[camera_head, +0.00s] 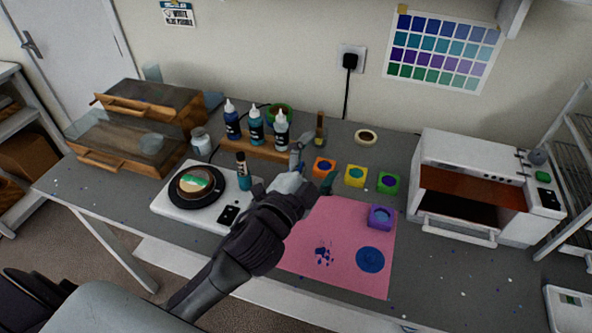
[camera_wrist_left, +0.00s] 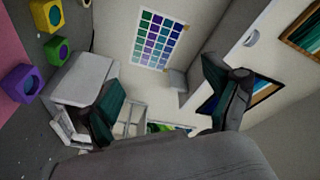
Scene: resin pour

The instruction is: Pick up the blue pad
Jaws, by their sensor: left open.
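A flat, round dark blue disc (camera_head: 370,260) lies on the pink mat (camera_head: 338,222), near its front right corner. I see no other thing that looks like a blue pad, and cannot tell whether this disc is a pad or a spill. My left gripper (camera_head: 311,172) is open and empty, above the mat's back left corner and up and left of the disc. In the left wrist view my open fingers (camera_wrist_left: 160,92) point toward the wall, and the disc does not show there. My right gripper is not in view.
Orange (camera_head: 323,166), yellow (camera_head: 355,176), green (camera_head: 388,183) and purple (camera_head: 381,217) blocks with round wells stand around the mat's back and right. A white oven (camera_head: 478,165) is at right. A turntable scale (camera_head: 170,208) and bottles (camera_head: 256,130) are at left.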

